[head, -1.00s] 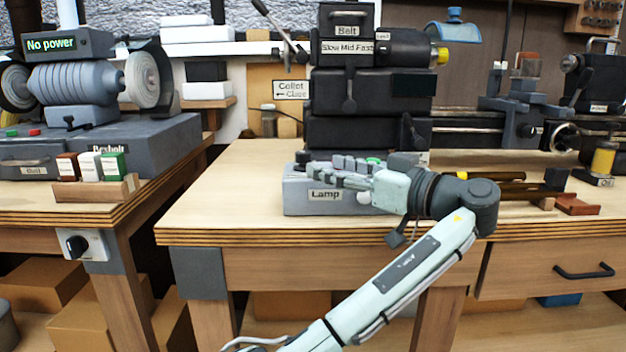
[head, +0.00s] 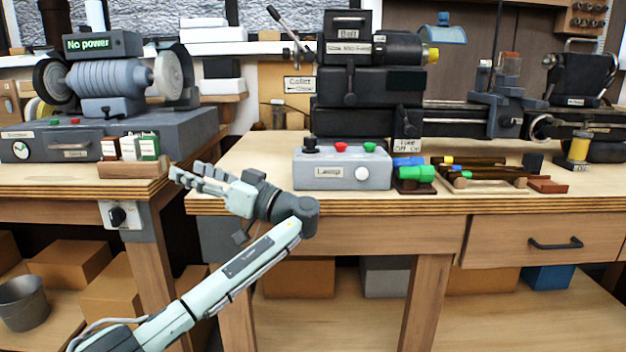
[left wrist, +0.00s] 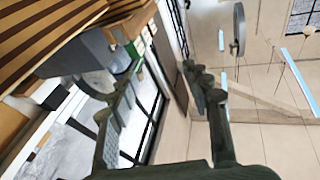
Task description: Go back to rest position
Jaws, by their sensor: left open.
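My left gripper (head: 186,180) hangs in the head view in front of the gap between the two benches, near the left bench's front corner. It is open, with nothing between its fingers. In the left wrist view its two fingers (left wrist: 160,85) stand apart. The grey Lamp box (head: 340,168) sits on the right bench, to the right of the gripper and apart from it. It has a black knob, a red button and a green button on top. My right gripper shows in neither view.
The left bench carries a grinder (head: 110,75) with a "No power" display and a small rack (head: 132,168) of coloured blocks near my gripper. A lathe (head: 380,90) stands on the right bench. Boxes (head: 70,262) and a bucket (head: 24,302) are below.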

